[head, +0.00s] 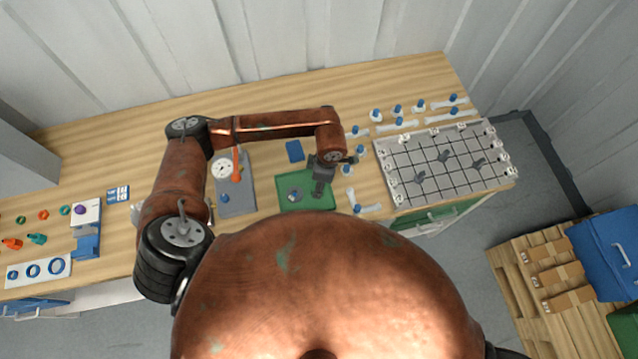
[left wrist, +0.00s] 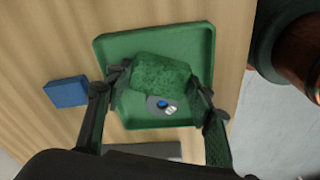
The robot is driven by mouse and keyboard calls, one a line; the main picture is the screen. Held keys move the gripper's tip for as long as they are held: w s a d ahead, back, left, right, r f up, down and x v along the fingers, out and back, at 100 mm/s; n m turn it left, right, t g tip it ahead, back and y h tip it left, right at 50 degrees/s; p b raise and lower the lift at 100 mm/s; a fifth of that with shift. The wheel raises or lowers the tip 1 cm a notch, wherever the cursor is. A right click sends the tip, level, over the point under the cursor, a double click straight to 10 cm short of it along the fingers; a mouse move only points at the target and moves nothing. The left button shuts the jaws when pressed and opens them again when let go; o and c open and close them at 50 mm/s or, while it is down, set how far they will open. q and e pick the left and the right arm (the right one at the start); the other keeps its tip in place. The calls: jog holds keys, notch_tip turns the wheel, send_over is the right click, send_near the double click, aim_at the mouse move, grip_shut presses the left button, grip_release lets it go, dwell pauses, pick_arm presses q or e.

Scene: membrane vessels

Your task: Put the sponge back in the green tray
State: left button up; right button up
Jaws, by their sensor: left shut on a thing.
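The green tray (head: 290,206) lies on the bench near its front edge, in front of my left arm. It also shows in the left wrist view (left wrist: 150,36). My left gripper (head: 319,192) points down over the tray's right part. In the left wrist view my left gripper (left wrist: 160,88) is shut on the mottled green sponge (left wrist: 160,72), one finger at each side. The sponge appears over the tray; whether it touches the floor is unclear. In the head view I cannot make the sponge out. My right gripper is not in view.
A small grey piece with a blue part (left wrist: 163,104) shows inside the tray. A blue block (head: 295,151) lies behind it. A grey stand with a dial gauge (head: 222,168) is at the left. Blue-capped fittings (head: 360,151) and a gridded plate (head: 445,165) are at the right.

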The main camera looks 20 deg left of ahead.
pick_arm(q)
jog(key=shift+w+a+f, duration=0.1)
jog(key=shift+w+f, duration=0.2)
jog(key=shift+f, duration=0.1)
notch_tip(320, 180, down, 3)
jog(key=shift+w+p, duration=0.1)
jog(key=shift+p, duration=0.6)
jog(key=shift+f, duration=0.3)
jog(key=o, duration=1.1)
jog(key=shift+r, duration=0.2)
jog(key=r, duration=0.3)
jog(key=r+b, duration=0.1)
jog(key=r, duration=0.3)
jog(key=d+r+b, duration=0.1)
jog(key=r, duration=0.2)
jog(key=shift+w+d+r, duration=0.1)
jog(key=shift+w+r, duration=0.05)
jog(key=shift+w, duration=0.05)
jog(key=shift+r+b, duration=0.35)
jog(key=shift+r, duration=0.45)
